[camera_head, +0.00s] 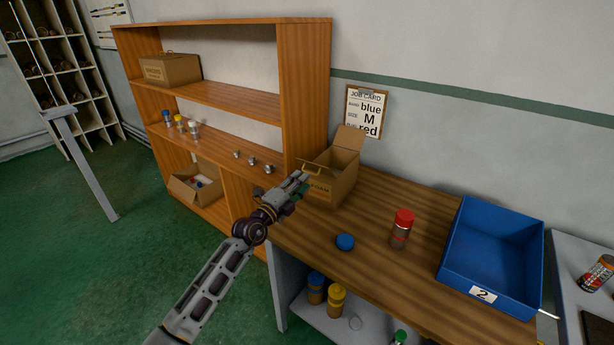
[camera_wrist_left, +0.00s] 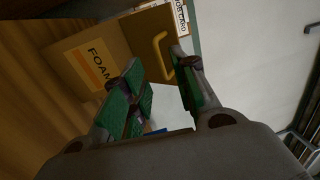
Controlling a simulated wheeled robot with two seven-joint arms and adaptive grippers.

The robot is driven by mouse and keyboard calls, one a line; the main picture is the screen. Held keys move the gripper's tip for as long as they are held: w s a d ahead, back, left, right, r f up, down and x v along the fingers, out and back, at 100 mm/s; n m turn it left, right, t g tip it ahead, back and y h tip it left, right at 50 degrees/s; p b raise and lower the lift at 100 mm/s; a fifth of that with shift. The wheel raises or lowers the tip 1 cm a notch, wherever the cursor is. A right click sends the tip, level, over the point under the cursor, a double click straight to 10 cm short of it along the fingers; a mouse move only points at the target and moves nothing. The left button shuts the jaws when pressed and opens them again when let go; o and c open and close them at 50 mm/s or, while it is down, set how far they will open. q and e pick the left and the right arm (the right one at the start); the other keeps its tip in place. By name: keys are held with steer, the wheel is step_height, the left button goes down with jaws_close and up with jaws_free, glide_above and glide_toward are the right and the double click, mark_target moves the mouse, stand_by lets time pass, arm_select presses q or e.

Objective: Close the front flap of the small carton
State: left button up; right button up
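The small carton (camera_head: 343,167) is brown cardboard with a FOAM label and stands on the wooden bench beside the shelf unit. One flap (camera_head: 349,138) stands up at its back, and its top looks open. A yellow handle (camera_head: 311,168) shows at its near left side; the handle (camera_wrist_left: 160,52) also shows in the left wrist view. My left gripper (camera_head: 302,180) is at the carton's near left side. In the left wrist view its green-padded fingers (camera_wrist_left: 163,88) are apart, with the handle's end just beyond the gap. Contact cannot be told. My right gripper is not in view.
On the bench (camera_head: 375,214) are a blue lid (camera_head: 345,242), a red-capped jar (camera_head: 402,228) and a blue bin (camera_head: 493,252). The wooden shelf unit (camera_head: 306,90) rises left of the carton. A job card (camera_head: 366,110) hangs behind it.

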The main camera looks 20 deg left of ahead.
mark_target(309, 173)
arm_select(q)
steer(key=x, duration=0.3)
steer(key=shift+w, duration=0.1)
steer(key=shift+w+d+r, duration=0.1)
steer(key=shift+w+d, duration=0.15)
steer(key=shift+w, duration=0.35)
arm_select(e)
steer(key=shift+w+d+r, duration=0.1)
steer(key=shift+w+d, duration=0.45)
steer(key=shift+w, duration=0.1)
arm_select(q)
steer(key=shift+c, duration=0.2)
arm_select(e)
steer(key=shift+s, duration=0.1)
arm_select(q)
steer(key=c, duration=0.5)
jaws_close()
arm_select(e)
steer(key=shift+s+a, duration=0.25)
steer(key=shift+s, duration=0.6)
